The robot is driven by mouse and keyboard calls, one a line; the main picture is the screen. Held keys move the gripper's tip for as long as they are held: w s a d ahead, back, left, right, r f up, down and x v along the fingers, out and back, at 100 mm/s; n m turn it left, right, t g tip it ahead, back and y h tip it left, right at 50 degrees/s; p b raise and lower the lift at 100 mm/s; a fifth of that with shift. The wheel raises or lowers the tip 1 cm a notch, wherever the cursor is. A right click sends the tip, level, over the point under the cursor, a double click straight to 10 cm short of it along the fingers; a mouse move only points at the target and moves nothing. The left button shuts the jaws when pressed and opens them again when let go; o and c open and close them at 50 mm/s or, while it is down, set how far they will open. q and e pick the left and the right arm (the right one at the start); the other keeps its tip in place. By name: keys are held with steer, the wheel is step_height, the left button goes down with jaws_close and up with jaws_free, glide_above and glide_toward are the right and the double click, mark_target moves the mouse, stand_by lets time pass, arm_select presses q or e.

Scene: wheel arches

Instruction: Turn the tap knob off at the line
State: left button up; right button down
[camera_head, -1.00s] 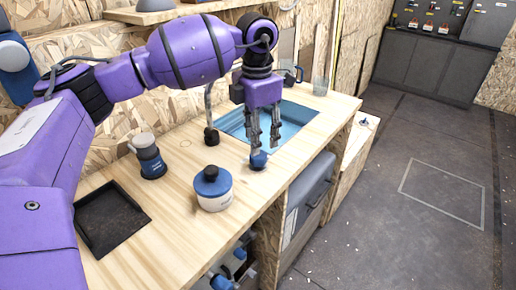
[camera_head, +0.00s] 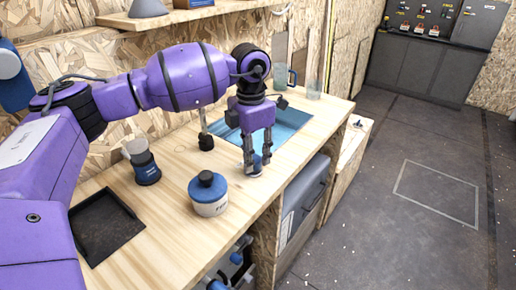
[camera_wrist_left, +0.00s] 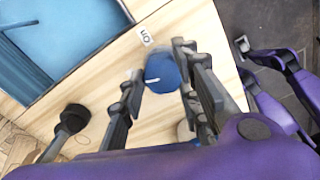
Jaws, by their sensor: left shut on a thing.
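The blue tap knob (camera_head: 257,165) sits on the wooden worktop in front of the blue sink basin (camera_head: 290,119). In the left wrist view the round knob (camera_wrist_left: 161,74) shows a short white line on its top. A small white label with dark lettering (camera_wrist_left: 146,37) lies beside it on the wood. My left gripper (camera_head: 257,168) points down with its fingers on either side of the knob, shut on it. In the left wrist view the left gripper (camera_wrist_left: 160,82) spans the knob.
A grey pipe with a black foot (camera_head: 205,141) stands left of the gripper. A dark square tray (camera_head: 103,225) is at front left. A glass (camera_head: 314,89) stands behind the basin.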

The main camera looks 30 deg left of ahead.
arm_select(q)
steer(key=shift+a+r+n+p, duration=0.15)
steer(key=shift+r+n+p, duration=0.15)
steer(key=shift+n+p, duration=0.7)
steer(key=shift+f+n+p, duration=0.1)
steer(key=shift+n+p, duration=0.25)
steer(key=shift+n, duration=0.45)
steer(key=shift+f, duration=0.15)
steer(key=o, duration=0.9)
steer(key=shift+a, duration=0.1)
steer(key=shift+o, duration=0.8)
step_height(320, 180, up, 12)
steer(key=shift+s+f, duration=0.1)
steer(key=shift+f, duration=0.05)
